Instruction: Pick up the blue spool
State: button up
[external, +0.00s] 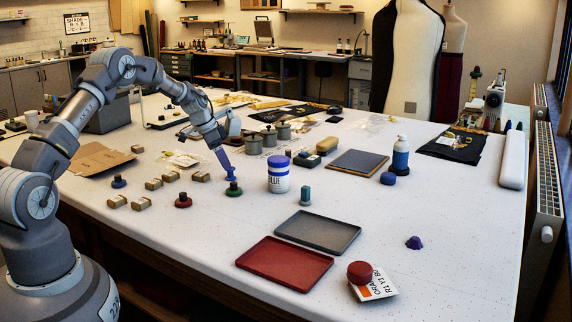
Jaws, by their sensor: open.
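A small dark blue piece (119,182) with a flat round base and a narrow top, spool-like, stands on the left of the table. My gripper (229,170) is to its right, low over the table, pointing down. A bright blue part shows at the gripper's tip; I cannot tell whether it is the fingertips or a separate thing between them. Directly below is a green round piece (234,189); I cannot tell whether the two touch. A similar red piece (183,201) stands to the left of the gripper. The gap between the fingers is too small to see.
A white tub with a blue lid (278,178) stands close to the right of my gripper. Several small tan blocks (153,184) lie to the left. A grey tray (318,232) and a red tray (285,265) lie in front.

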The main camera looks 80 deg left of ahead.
aim_at(230, 169)
jog(key=b+x, duration=0.1)
jog(key=x, duration=0.4)
jog(key=shift+w+a+f+b, duration=0.15)
jog(key=shift+w+a+b, duration=0.05)
jog(key=shift+w+b, duration=0.15)
jog(key=shift+s, duration=0.1)
jog(key=c, duration=1.1)
